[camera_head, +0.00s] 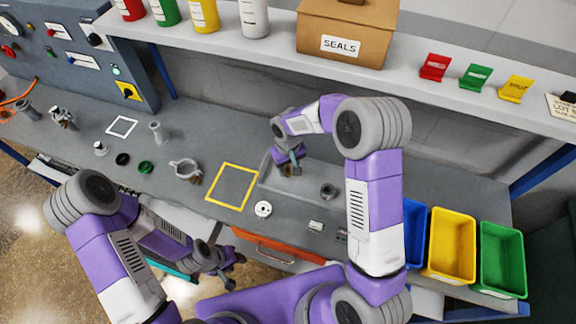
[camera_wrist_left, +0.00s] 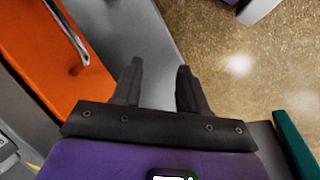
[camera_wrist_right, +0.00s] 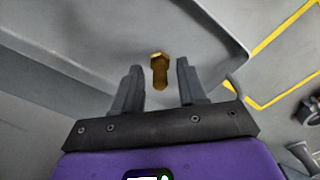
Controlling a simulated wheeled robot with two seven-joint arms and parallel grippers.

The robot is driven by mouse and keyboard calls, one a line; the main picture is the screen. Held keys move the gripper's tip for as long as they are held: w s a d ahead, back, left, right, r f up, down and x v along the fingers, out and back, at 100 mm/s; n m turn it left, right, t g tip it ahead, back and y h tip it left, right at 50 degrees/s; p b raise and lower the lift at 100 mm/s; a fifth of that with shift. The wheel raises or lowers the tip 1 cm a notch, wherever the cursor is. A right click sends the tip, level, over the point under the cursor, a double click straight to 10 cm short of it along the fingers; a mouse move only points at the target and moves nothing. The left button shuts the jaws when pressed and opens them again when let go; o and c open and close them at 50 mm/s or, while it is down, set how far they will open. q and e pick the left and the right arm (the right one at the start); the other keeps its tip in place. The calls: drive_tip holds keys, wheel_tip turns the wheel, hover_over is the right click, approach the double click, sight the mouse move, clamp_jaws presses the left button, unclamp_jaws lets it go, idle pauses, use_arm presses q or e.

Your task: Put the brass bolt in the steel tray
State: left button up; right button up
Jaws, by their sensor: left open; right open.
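The brass bolt (camera_wrist_right: 160,72) shows in the right wrist view, just beyond and between the fingertips of my right gripper (camera_wrist_right: 158,78). Its head points away from the gripper. It appears to be over or on the floor of the grey steel tray (camera_wrist_right: 232,48); whether it touches the floor I cannot tell. In the head view, my right gripper (camera_head: 290,170) is down at the tray (camera_head: 265,172), and the bolt is hidden there. The right gripper is open. My left gripper (camera_head: 232,270) is open and empty, low in front of the bench by an orange drawer front (camera_wrist_left: 70,70).
A yellow square outline (camera_head: 232,186) lies left of the tray. Blue, yellow (camera_head: 452,245) and green bins stand at the right. A shelf (camera_head: 270,55) overhangs the back.

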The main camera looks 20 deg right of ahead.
sight(288, 166)
wheel_tip(288, 166, up, 8)
drive_tip(key=shift+f+p, duration=0.1)
drive_tip(key=shift+p, duration=0.4)
idle(0.4)
